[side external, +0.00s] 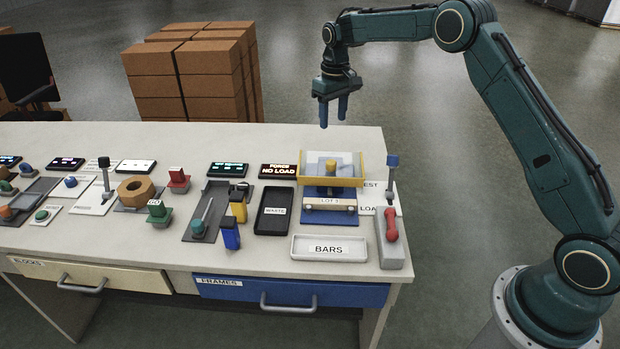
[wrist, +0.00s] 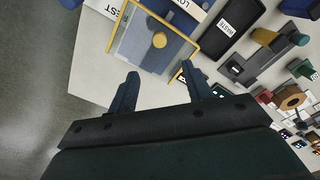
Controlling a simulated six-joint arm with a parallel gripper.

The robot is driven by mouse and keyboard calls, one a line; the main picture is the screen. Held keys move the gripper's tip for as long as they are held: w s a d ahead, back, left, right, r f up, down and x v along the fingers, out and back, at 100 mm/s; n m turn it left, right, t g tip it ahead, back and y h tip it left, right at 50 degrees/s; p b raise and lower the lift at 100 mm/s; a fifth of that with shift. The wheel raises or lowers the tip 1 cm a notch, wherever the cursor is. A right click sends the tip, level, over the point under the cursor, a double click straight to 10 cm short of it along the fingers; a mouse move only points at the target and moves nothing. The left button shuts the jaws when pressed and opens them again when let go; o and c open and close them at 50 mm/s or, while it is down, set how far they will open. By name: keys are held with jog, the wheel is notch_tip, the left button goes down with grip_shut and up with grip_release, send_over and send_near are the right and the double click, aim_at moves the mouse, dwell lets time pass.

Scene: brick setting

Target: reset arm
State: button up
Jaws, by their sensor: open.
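My gripper (side external: 334,108) is raised above the back right part of the table, behind the clear box with yellow edges. Its two dark blue fingers are apart with nothing between them. In the wrist view, my gripper (wrist: 159,92) is open over the table edge, and the clear box (wrist: 150,62) with a yellow knob lies beyond the fingertips. My gripper touches nothing.
The clear box (side external: 346,182) stands over a blue fixture holding a bar marked LOT.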

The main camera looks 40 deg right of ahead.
jog(key=s+a+r+t, duration=0.1)
jog(key=s+a+r, duration=0.2)
jog(key=s+r, duration=0.6)
jog(key=s+a+r+t, duration=0.2)
jog(key=s+a+r, duration=0.1)
jog(key=s+r, duration=0.6)
jog(key=s+a+f+t, duration=0.1)
jog(key=s, duration=1)
jog(key=s+a+f+t, duration=0.1)
jog(key=s+a+f, duration=0.1)
jog(key=s, duration=1)
jog(key=shift+s+t, duration=0.2)
jog(key=shift+t, duration=0.1)
